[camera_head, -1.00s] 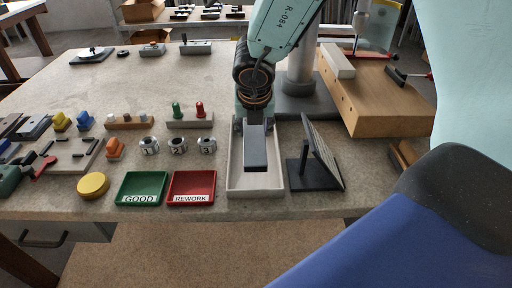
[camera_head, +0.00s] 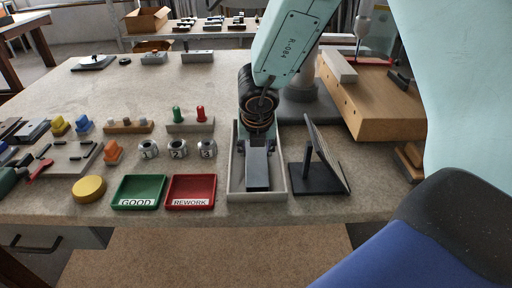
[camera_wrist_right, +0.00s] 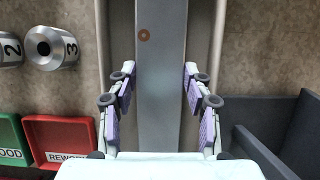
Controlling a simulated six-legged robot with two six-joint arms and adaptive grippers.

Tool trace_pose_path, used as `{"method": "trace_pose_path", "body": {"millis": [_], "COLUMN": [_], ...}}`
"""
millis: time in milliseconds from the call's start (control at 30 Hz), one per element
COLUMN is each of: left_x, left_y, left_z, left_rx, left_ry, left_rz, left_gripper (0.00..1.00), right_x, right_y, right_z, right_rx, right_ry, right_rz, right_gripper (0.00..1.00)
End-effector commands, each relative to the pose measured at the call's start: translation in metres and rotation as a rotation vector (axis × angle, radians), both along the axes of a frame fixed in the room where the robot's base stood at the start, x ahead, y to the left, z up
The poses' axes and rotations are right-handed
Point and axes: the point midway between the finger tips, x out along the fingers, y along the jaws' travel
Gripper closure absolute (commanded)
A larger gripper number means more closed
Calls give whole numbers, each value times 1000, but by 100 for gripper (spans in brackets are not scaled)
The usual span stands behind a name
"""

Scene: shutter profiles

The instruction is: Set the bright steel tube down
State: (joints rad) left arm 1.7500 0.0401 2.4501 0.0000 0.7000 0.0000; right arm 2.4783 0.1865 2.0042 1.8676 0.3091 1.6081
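The steel tube (camera_head: 258,168) is a long grey bar. In the head view it sits within the outline of the pale open tray (camera_head: 234,190), its near end inside the near wall. In the right wrist view the tube (camera_wrist_right: 161,100) runs up the middle, with a small copper-coloured dot on it. Whether the tube's underside touches the tray floor is hidden. My left gripper is not in view.
A dark stand with an upright tilted panel (camera_head: 327,155) is close right of the tray. The red REWORK tray (camera_head: 190,204) and green GOOD tray (camera_head: 138,205) are to its left. Numbered steel cylinders (camera_head: 178,148) stand behind them. A wooden block (camera_head: 370,105) lies at the back right.

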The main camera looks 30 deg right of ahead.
Motion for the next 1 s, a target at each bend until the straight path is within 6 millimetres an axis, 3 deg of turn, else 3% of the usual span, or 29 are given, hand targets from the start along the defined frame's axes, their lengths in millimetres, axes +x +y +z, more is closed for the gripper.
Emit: {"method": "trace_pose_path", "body": {"millis": [267, 667, 1000], "left_x": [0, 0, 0], "left_y": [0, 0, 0], "left_z": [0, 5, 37], "left_rx": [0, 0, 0], "left_ry": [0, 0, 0], "left_rz": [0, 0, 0], "left_gripper": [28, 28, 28], "right_x": [0, 0, -20], "right_y": [0, 0, 12], "right_z": [0, 5, 68], "right_rx": [0, 0, -2], "right_ry": [0, 0, -2], "right_rz": [1, 1, 2], "right_gripper": [28, 28, 28]}}
